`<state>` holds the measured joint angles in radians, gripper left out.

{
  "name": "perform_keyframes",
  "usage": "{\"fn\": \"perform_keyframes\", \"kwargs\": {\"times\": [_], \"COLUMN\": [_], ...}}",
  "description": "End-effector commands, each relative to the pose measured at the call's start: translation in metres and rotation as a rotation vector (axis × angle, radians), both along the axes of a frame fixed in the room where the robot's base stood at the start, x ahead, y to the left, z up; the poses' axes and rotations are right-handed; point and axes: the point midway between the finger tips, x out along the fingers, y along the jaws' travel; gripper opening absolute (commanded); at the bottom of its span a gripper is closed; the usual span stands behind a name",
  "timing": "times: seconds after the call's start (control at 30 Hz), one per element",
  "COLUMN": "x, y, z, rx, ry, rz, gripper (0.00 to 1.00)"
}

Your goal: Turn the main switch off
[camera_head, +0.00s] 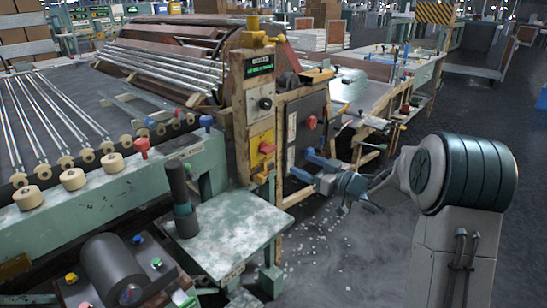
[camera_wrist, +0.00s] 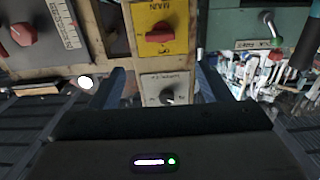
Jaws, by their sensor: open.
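The main switch (camera_head: 267,148) is a red knob on a yellow plate on the front post of the machine. My gripper (camera_head: 301,163) is open and empty, with blue fingers pointing at the machine, to the right of and slightly below the switch in the head view. In the wrist view the fingers (camera_wrist: 159,88) flank a grey plate with a black knob (camera_wrist: 168,97). Neither finger appears to touch the switch.
A dark cabinet door (camera_head: 305,135) with another red knob (camera_head: 311,122) stands right of the post, close to my gripper. A green table (camera_head: 235,235) with a dark upright handle (camera_head: 181,195) juts out at the front. Grey floor (camera_head: 350,260) is open to the right.

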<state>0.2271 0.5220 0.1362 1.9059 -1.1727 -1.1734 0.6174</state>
Motion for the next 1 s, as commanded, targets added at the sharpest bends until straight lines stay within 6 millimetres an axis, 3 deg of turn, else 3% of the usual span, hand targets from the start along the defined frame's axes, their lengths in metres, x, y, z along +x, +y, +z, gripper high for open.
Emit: {"fn": "perform_keyframes", "kwargs": {"times": [0.6, 1.0], "x": [0.07, 0.081], "y": [0.091, 0.104], "z": [-0.001, 0.001], "rx": [-0.002, -0.001], "ry": [-0.001, 0.001], "rz": [-0.001, -0.004], "gripper": [0.71, 0.71]}}
